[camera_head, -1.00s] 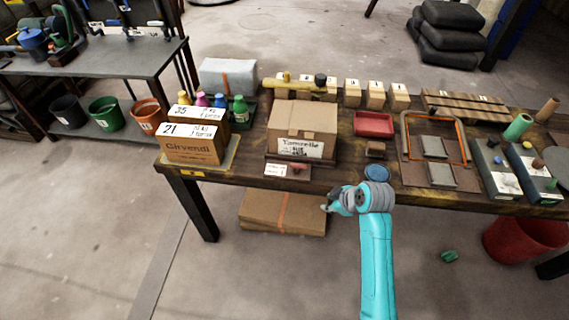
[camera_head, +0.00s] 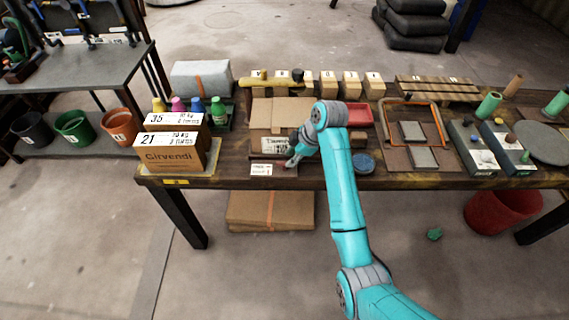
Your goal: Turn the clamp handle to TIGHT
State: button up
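My gripper (camera_head: 293,160) is at the front edge of the long wooden bench, in front of the opened cardboard box. It is small in the picture and its opening cannot be made out. A white label card (camera_head: 261,170) lies just left of it, its text too small to read. A small reddish part (camera_head: 284,169) shows beside the card, close to my fingertips; I cannot tell whether it is the clamp handle or whether I touch it. No clamp handle or TIGHT mark can be made out for certain.
The Girvendi carton (camera_head: 170,157) stands at the bench's left end. A red tray (camera_head: 358,115), a blue disc (camera_head: 364,162) and an orange-edged frame (camera_head: 437,125) are to the right. Flat cardboard (camera_head: 270,211) lies under the bench. A second bench (camera_head: 85,70) is at left.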

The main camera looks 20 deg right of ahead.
aim_at(285, 162)
jog(key=x, duration=0.5)
jog(key=shift+w+a+f, duration=0.1)
jog(key=shift+w+f, duration=0.05)
jog(key=shift+f, duration=0.25)
grip_shut()
